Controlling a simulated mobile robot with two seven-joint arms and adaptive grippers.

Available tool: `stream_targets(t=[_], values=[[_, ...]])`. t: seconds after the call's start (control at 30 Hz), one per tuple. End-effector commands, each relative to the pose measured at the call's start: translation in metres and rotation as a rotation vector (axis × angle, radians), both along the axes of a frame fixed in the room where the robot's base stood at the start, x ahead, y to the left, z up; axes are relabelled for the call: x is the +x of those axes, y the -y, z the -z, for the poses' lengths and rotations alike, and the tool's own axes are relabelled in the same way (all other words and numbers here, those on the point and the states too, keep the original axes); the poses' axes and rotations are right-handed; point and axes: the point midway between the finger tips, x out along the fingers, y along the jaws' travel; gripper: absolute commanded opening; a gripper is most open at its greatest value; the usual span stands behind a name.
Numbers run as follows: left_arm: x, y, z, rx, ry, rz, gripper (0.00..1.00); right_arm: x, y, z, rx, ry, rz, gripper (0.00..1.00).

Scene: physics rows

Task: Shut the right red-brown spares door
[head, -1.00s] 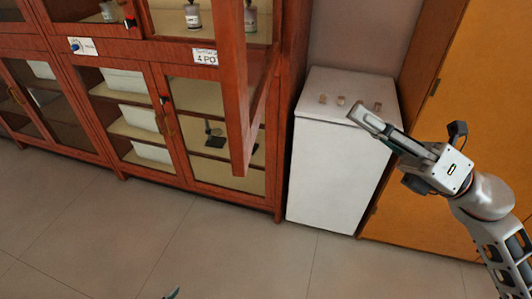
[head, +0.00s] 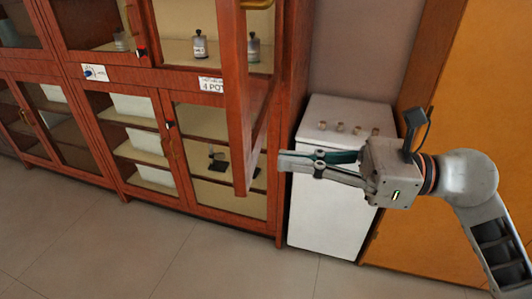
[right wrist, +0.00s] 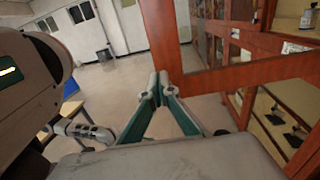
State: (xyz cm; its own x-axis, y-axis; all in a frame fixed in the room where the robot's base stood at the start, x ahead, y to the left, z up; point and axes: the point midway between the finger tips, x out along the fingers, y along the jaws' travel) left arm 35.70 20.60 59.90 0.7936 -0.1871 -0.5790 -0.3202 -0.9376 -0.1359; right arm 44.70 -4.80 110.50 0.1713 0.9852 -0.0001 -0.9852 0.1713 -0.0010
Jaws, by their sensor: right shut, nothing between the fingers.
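The right red-brown spares door (head: 236,110) stands open in the head view, swung out from the upper cabinet and seen nearly edge-on. A brass handle (head: 257,4) shows at the top edge of the picture. In the right wrist view the door's frame (right wrist: 235,76) crosses beyond the fingers. My right gripper (head: 283,160) is shut and empty, just right of the door's lower part, its fingers pointing left. Contact with the door cannot be made out. The right wrist view shows its closed fingertips (right wrist: 159,82). A grey arm part (right wrist: 85,130), apparently my left arm, shows there; its fingers are unclear.
The red-brown cabinet (head: 160,80) has glazed lower doors and shelves with bottles (head: 199,44). A white low cabinet (head: 325,215) stands right of it with several small items on top. An orange-brown door (head: 440,90) is at right. The floor (head: 130,250) in front is clear.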

Motion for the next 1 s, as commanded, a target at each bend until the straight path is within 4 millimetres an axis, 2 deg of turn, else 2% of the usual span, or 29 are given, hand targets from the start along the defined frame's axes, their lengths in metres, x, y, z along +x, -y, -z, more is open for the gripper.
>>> stream_targets(t=[0.1,0.3,0.77,1.0], values=[[-0.004,0.001,-0.003,-0.004,-0.007,0.000,0.54,0.003,-0.021,-0.003,0.003,0.001,-0.002,0.00],[-0.004,0.001,-0.005,-0.008,-0.007,-0.002,0.54,0.007,-0.040,-0.001,0.001,-0.001,0.000,0.00],[-0.002,0.000,-0.004,-0.006,-0.005,-0.004,0.54,0.008,-0.045,0.001,0.000,-0.002,0.001,0.00],[0.001,0.000,-0.010,-0.009,0.004,-0.005,0.54,0.012,-0.050,0.000,0.001,0.000,0.011,0.00]])
